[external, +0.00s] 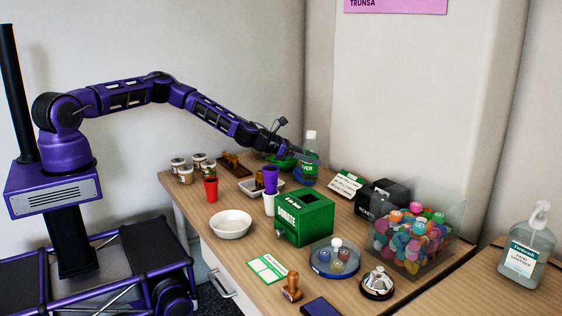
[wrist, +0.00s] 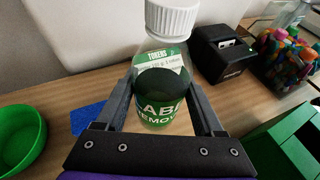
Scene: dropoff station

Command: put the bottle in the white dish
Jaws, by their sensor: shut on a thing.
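The bottle (external: 310,167) is clear with a white cap and a green label. It is upright at the back of the table, near the wall; I cannot tell whether its base touches the table. In the wrist view the bottle (wrist: 165,55) stands between my two fingers. My gripper (external: 300,158) is shut on the bottle, reaching it from the left, and it also shows at the bottom of the wrist view (wrist: 165,112). The white dish (external: 231,233) is an empty round bowl near the front left edge of the table.
A green bowl (wrist: 20,140) is left of the bottle. The green donation box (external: 305,222), purple cup (external: 270,179) and red cup (external: 210,190) stand around the middle. A black printer (wrist: 222,52) and a clear bin of colourful items (external: 412,250) are to the right.

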